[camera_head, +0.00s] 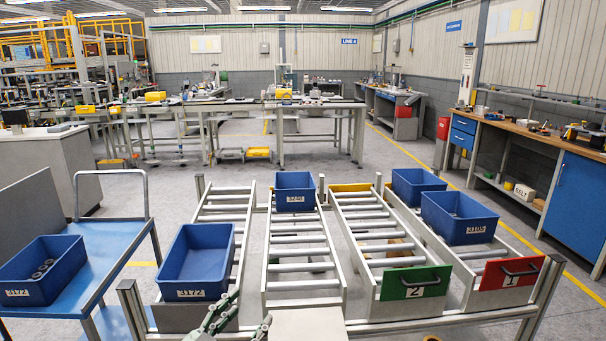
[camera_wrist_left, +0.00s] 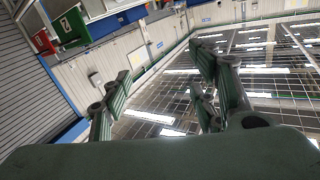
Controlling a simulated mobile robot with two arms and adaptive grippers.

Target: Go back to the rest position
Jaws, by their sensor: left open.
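My left gripper (camera_head: 246,314) shows at the bottom edge of the head view, left of centre, in front of the roller rack. Its jaws are apart with nothing between them. In the left wrist view my left gripper (camera_wrist_left: 160,85) has its green-grey fingers spread against the wall and ceiling. Most of the left arm is hidden below the head view. My right gripper is not in view.
A roller rack (camera_head: 305,267) stands close ahead, with several blue bins on it; one bin (camera_head: 197,263) is at the near left. A blue cart (camera_head: 108,250) with another bin (camera_head: 43,270) stands left. Green (camera_head: 415,283) and red (camera_head: 510,273) handled panels front the right lanes. A workbench (camera_head: 545,140) lines the right wall.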

